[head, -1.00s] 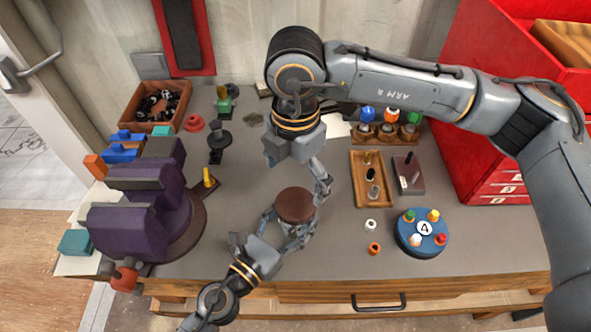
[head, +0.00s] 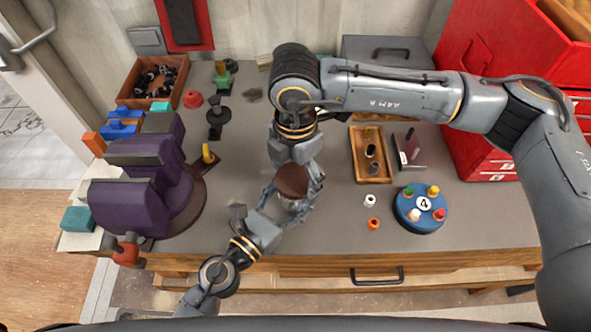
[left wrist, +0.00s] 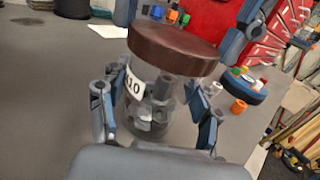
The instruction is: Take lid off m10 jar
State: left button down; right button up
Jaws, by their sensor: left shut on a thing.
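The m10 jar is a clear jar (left wrist: 152,112) holding grey metal pieces, with a white label ending in "10". Its round brown lid (head: 292,181) sits on top; the lid also shows in the left wrist view (left wrist: 172,47). My left gripper (head: 286,207) is shut on the jar body below the lid, with a finger on each side in the left wrist view. My right gripper (head: 296,172) reaches down from above, its fingers spread on opposite sides of the lid. Whether they press on the rim is not clear.
A purple vise-like block (head: 135,205) stands at left. To the right are a wooden tray (head: 357,162), a white ring (head: 370,201), an orange ring (head: 373,223) and a blue round stand (head: 421,225) with coloured pegs. The bench's front edge is close below the jar.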

jog(key=c, duration=0.4)
jog(key=n, duration=1.3)
jog(key=shift+n, duration=0.3)
jog(key=n, duration=0.3)
jog(key=shift+n, duration=0.4)
jog(key=n, duration=0.9)
jog(key=shift+n, duration=0.3)
jog(key=n, duration=0.3)
jog(key=shift+r+n, duration=0.1)
jog(key=shift+n, duration=0.2)
jog(key=n, duration=0.3)
jog(key=shift+n, duration=0.4)
jog(key=n, duration=0.3)
jog(key=shift+n, duration=0.4)
jog(key=n, duration=0.5)
